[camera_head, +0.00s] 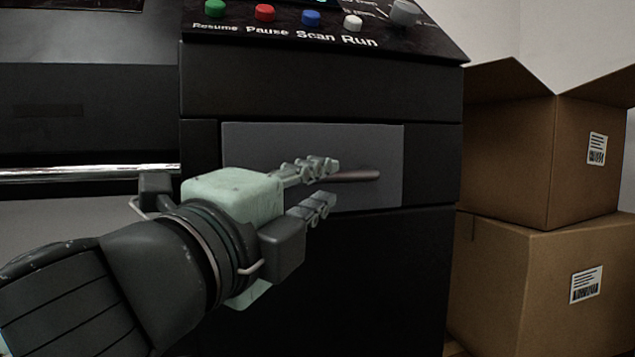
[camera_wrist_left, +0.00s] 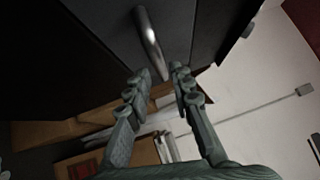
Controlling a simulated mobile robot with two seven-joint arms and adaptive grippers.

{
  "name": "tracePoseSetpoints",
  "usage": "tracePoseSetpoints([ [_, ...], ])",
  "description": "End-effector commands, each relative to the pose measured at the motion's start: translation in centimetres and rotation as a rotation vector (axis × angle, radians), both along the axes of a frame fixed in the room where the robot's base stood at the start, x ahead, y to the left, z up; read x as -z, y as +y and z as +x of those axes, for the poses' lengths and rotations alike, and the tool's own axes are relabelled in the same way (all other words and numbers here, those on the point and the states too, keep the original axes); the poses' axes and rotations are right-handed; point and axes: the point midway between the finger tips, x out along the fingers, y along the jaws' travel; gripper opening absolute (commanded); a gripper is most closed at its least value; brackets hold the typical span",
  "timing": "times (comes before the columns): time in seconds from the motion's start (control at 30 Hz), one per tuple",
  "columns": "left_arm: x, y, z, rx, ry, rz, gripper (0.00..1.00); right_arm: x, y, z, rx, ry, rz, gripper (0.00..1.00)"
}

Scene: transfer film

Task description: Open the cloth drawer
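The cloth drawer (camera_head: 250,140) is a grey front panel set in the black machine, and it looks flush with it. Its bar handle (camera_head: 360,175) runs level across the panel. My left gripper (camera_head: 325,185) comes in from the left in front of the drawer, its two fingers spread one above the other. It hides the left part of the handle. My right gripper is not in view.
Above the drawer is a control panel (camera_head: 300,40) with coloured buttons and a knob. Cardboard boxes (camera_head: 510,160) are stacked at the right, beside the machine. A metal rail (camera_head: 90,172) crosses the machine at the left.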

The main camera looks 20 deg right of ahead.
Motion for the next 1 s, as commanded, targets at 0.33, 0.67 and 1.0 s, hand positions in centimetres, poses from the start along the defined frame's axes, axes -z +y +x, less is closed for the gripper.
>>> tracePoseSetpoints([
  [0.33,-0.6,-3.2,3.3,0.001,0.000,0.000,0.22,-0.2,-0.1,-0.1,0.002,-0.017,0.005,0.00],
  [0.67,-0.7,-3.5,3.6,0.001,-0.001,0.001,0.22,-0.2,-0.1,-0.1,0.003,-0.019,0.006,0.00],
  [1.0,-0.6,-3.5,3.6,0.001,0.000,0.000,0.00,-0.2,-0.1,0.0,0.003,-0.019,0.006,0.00],
])
